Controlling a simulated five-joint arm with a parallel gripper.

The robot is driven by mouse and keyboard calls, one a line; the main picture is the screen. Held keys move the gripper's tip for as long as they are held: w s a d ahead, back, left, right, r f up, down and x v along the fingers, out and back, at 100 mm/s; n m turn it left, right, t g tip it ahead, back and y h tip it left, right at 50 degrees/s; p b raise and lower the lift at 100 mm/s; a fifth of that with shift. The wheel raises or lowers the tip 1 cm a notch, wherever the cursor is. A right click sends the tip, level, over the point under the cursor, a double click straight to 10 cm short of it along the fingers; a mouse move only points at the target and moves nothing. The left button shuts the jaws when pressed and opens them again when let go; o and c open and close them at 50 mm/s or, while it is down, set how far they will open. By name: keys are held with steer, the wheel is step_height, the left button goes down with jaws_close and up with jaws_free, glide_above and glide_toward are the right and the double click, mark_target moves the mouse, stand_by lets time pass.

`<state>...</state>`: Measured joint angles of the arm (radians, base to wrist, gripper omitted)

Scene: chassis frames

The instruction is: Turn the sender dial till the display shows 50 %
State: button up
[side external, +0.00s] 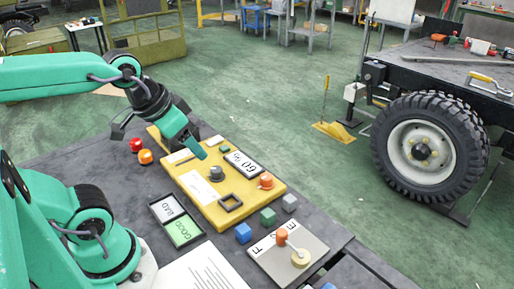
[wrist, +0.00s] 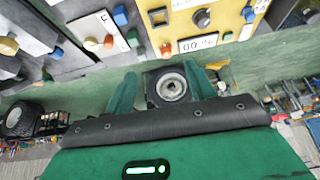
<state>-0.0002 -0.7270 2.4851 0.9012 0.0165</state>
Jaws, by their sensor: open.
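The sender dial (side external: 216,174) is a dark round knob on a yellow board (side external: 190,200); the dial also shows at the top of the wrist view (wrist: 202,18). The white display (side external: 243,163) beside it appears to read 60 % in the side view; its digits are hard to read in the wrist view (wrist: 198,43). My gripper (side external: 199,151) is above the board, up and left of the dial in the side view, apart from it. In the wrist view its teal fingers (wrist: 163,85) are spread, with nothing held between them.
The board also bears an orange button (side external: 266,180) and a black square frame (side external: 230,202). Blue, green and grey cubes (side external: 267,216) stand near its front edge. A lever panel (side external: 316,255) and a BAD/GOOD tray (side external: 204,236) lie nearby. Red and orange knobs (side external: 140,150) are at left.

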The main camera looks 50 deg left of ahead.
steer(key=w+m+g, duration=0.2)
steer(key=w+m, duration=0.1)
steer(key=w, duration=0.4)
steer(key=m+g, duration=0.3)
steer(key=m, duration=0.2)
glide_toward(266, 176)
steer(key=shift+s, duration=0.1)
steer(key=shift+w+f+m+g, duration=0.3)
steer(key=shift+f+m, duration=0.1)
steer(key=shift+f, duration=0.05)
steer(key=shift+f, duration=3.9)
steer(key=c, duration=1)
